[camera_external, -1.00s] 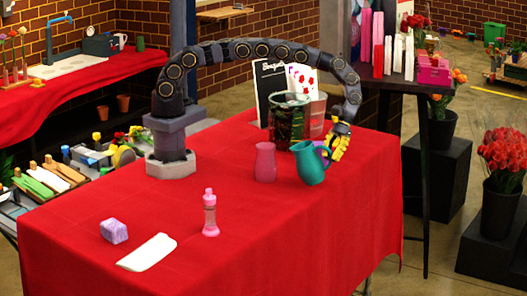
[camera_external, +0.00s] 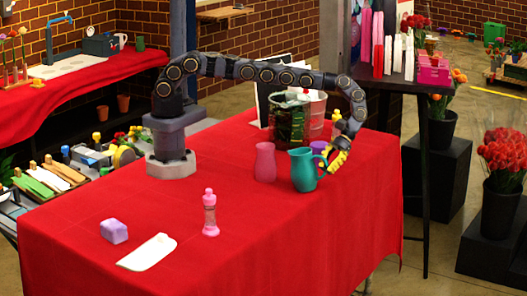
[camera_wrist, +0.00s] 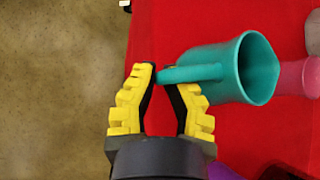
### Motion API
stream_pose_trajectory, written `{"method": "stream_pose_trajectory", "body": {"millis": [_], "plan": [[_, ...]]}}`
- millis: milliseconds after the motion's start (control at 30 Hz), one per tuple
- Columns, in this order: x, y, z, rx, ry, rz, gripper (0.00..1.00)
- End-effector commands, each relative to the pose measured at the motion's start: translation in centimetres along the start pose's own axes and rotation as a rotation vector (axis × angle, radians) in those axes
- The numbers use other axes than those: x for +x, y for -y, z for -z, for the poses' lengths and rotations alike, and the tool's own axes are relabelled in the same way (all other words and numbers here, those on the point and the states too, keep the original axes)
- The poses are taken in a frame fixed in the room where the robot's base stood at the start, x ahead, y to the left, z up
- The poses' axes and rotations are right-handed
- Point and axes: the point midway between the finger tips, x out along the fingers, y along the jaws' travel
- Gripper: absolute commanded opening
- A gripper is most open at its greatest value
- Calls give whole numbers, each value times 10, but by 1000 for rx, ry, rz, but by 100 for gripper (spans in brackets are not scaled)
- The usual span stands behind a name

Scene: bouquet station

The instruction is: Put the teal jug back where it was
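The teal jug (camera_external: 304,171) stands upright on the red-covered table, or very near it; contact under its base is hard to tell. Its handle points right, toward my gripper (camera_external: 334,160). In the wrist view the teal jug (camera_wrist: 257,68) shows its open mouth, with the handle reaching left between the yellow fingers.
A pink pitcher (camera_external: 265,163) stands close left of the jug. A purple vessel (camera_external: 319,147) and a dark glass vase (camera_external: 287,120) are behind. The front right tabletop is clear.

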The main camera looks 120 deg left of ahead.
Motion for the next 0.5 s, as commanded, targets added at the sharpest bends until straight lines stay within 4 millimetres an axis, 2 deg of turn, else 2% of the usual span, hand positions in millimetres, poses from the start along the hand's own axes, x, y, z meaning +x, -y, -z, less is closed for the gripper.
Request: {"method": "stream_pose_trajectory", "body": {"millis": [500], "plan": [[3, 2, -8, -67, 17, -35, 0]]}}
